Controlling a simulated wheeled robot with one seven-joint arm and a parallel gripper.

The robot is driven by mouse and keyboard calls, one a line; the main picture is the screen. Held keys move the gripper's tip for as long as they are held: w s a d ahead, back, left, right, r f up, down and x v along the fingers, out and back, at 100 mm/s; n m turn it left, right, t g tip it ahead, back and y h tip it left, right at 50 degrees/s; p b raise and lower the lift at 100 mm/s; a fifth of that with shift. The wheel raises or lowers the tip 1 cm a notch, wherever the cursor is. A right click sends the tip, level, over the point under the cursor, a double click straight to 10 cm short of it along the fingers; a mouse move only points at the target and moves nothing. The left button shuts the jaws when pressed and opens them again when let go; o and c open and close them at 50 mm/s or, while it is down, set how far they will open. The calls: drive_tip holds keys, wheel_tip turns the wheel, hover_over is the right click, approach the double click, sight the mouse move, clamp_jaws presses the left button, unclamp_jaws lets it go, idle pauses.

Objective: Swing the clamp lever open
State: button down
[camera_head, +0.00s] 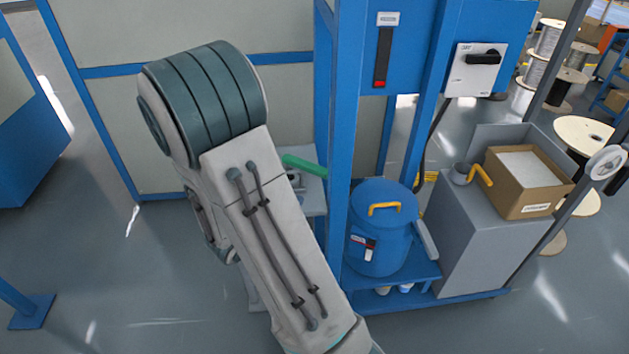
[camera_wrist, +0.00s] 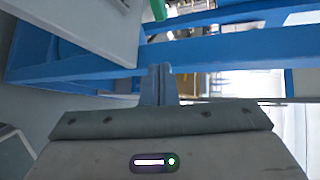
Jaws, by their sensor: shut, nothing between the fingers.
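A green handle (camera_head: 303,164) sticks out beside a small grey stand (camera_head: 312,190), between my arm and the blue frame. It looks like the clamp lever, but my arm hides much of the clamp. A piece of green also shows at the top edge of the wrist view (camera_wrist: 158,10). My gripper (camera_wrist: 161,72) shows in the wrist view, its two narrow fingers together with nothing between them. A gap separates the fingertips from the green handle in that view. In the head view my gripper is out of sight.
A blue post (camera_head: 339,150) stands right of the handle. A blue drum (camera_head: 379,230) with a yellow handle stands on a low shelf. A grey cabinet (camera_head: 470,240) carries an open cardboard box (camera_head: 528,205). Blue beams (camera_wrist: 240,48) cross the wrist view close by. The floor at left is clear.

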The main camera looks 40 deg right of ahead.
drive_tip(key=w+f+n+t, duration=0.1)
drive_tip(key=n, duration=0.2)
approach(325, 176)
drive_tip(key=x, duration=0.5)
drive_tip(key=shift+w+f, duration=0.2)
drive_tip(key=shift+f, duration=0.25)
drive_tip(key=shift+w+d, duration=0.3)
drive_tip(key=shift+d, duration=0.3)
drive_tip(key=shift+d, duration=0.1)
drive_tip(key=shift+w+d, duration=0.1)
drive_tip(key=shift+d, duration=0.7)
